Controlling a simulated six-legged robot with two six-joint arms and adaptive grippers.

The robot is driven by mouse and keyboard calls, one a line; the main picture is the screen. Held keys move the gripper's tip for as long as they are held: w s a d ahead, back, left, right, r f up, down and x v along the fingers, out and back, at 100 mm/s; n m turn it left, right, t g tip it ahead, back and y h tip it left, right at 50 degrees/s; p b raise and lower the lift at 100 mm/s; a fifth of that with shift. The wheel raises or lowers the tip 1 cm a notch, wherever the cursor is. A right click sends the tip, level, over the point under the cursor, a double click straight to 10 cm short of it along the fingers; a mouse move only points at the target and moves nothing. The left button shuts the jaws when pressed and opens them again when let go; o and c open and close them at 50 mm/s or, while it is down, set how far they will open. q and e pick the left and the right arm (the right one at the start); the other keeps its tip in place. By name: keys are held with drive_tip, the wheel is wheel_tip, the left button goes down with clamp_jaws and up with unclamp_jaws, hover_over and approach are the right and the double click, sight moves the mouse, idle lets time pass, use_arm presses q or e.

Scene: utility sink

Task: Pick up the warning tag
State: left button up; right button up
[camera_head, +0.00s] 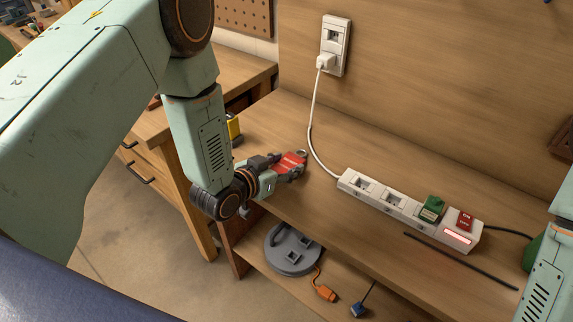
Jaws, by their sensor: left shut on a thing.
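The warning tag (289,162) is a small red tag with a pale ring at its top end. It is at the left part of the wooden workbench. My left gripper (284,169) is shut on the tag, with its fingers around the tag's lower part. The tag sits at or just above the bench top; I cannot tell if it touches. My right gripper is out of view; only part of my right arm shows at the right edge.
A white power strip (375,203) with a green plug (432,208) and a lit red switch (465,221) lies on the bench. Its cord runs to a wall outlet (335,45). A black rod (460,262) lies in front. A grey reel (292,250) sits on the lower shelf.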

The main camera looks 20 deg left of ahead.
sight(284, 168)
use_arm(q)
wheel_tip(284, 168, up, 10)
drive_tip(key=p, duration=0.1)
idle(0.4)
idle(0.5)
